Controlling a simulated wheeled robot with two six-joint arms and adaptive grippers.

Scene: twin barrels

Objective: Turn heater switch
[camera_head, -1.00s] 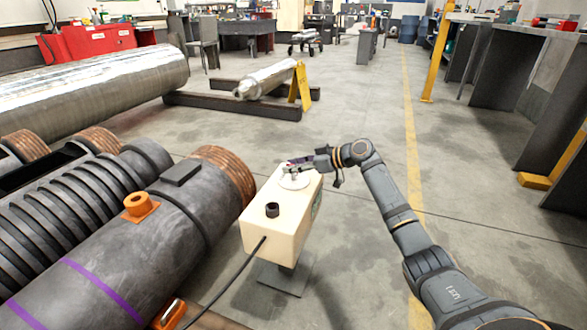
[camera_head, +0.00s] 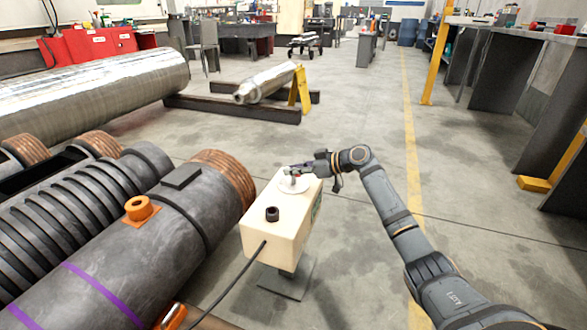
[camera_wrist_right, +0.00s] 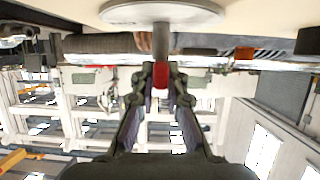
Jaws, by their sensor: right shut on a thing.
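The heater box (camera_head: 270,238) is cream coloured and stands on a grey stand, with a black knob (camera_head: 272,214) on its top. The switch has a pale round disc (camera_head: 294,186) at the far end of the box top. In the right wrist view the disc (camera_wrist_right: 162,14) carries a grey stem (camera_wrist_right: 161,40) with a red end (camera_wrist_right: 160,76). My right gripper (camera_head: 292,170) is at the switch, shut on its red end, between the two fingertips (camera_wrist_right: 161,84) in the wrist view. My left gripper is not in view.
A large dark ribbed barrel (camera_head: 120,240) with an orange fitting (camera_head: 140,208) lies close to the left of the box. A black cable (camera_head: 232,280) runs from the box to the lower left. The floor (camera_head: 370,130) behind and to the right is clear.

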